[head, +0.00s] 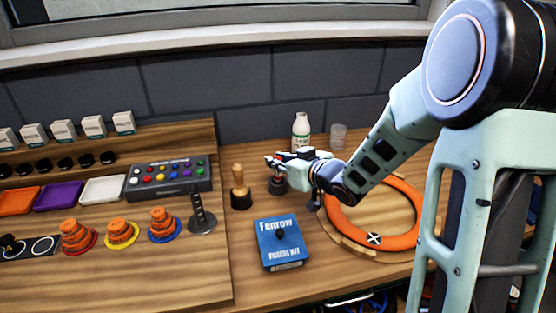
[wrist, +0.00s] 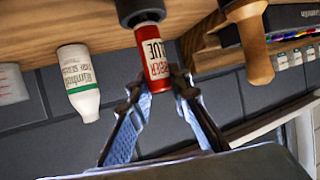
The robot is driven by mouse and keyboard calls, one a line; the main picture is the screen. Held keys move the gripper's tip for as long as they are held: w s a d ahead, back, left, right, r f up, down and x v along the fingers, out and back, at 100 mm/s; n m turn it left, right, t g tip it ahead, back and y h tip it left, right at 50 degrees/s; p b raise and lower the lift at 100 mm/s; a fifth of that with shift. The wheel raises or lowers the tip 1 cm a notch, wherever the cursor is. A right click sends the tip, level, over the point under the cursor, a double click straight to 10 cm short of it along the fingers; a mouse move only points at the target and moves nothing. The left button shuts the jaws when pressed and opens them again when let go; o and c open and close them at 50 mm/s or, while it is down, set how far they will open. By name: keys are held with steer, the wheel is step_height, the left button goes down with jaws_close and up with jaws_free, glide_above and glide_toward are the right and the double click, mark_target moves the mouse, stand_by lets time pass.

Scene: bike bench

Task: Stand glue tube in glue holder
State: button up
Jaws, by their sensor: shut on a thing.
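The red and white glue tube (wrist: 153,62) shows in the wrist view, which sees the bench upside down. My gripper (wrist: 158,84) is shut on the end of the tube away from the bench. The tube's other end meets the dark round glue holder (wrist: 140,10) with no visible gap; how deep it sits is hidden. The tube looks close to upright. In the head view my gripper (head: 277,161) is right over the dark holder (head: 278,186), and the tube is mostly hidden by the fingers.
A white bottle (head: 301,132) and a clear cup (head: 338,136) stand behind my gripper. A wooden-handled tool (head: 239,187) stands to the left. A blue kit box (head: 282,243) lies in front, and an orange ring (head: 401,239) lies to the right under my arm.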

steer(key=shift+f+b, duration=0.95)
steer(key=shift+f, duration=0.3)
steer(key=o, duration=1)
